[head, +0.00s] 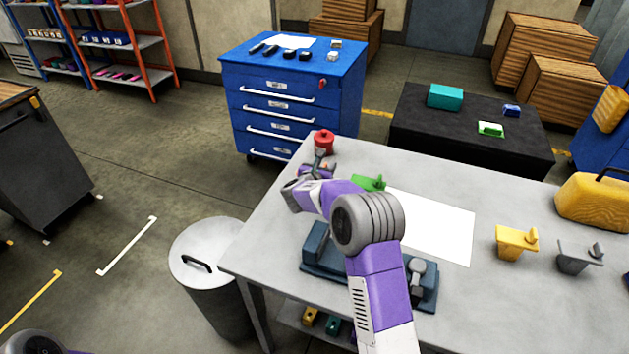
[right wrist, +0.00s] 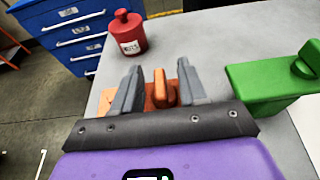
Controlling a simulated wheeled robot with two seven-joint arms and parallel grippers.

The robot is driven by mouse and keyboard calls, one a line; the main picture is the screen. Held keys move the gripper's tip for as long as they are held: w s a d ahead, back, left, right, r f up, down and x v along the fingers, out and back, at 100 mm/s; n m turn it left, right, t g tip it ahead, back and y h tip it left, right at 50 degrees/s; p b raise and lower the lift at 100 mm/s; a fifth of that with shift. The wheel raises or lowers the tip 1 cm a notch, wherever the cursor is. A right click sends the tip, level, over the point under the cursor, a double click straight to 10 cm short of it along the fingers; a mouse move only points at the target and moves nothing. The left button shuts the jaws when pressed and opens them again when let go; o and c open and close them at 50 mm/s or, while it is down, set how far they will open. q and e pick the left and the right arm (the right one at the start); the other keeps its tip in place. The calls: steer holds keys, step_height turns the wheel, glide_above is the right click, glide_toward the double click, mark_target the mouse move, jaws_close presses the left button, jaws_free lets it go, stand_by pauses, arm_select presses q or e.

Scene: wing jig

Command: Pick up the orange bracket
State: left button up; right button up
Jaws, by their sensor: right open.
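The orange bracket (right wrist: 162,93) shows in the right wrist view, with its upright part between the two grey fingers of my right gripper (right wrist: 158,78). The fingers stand apart with gaps beside the upright part. The bracket's flat base is on the grey table and partly hidden by the fingers and the gripper body. In the head view my right gripper (head: 320,164) is at the table's far left part, just in front of a red canister, and hides most of the bracket. My left gripper does not show.
The red canister (head: 323,142) stands just beyond the gripper. A green bracket (head: 372,183) is close on the right. A blue-grey fixture (head: 320,246) sits under my right arm. A white sheet (head: 437,224), yellow bracket (head: 515,243) and grey bracket (head: 574,259) lie farther right.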

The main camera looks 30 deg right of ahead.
steer(key=shift+x, duration=0.95)
jaws_close()
stand_by(0.7)
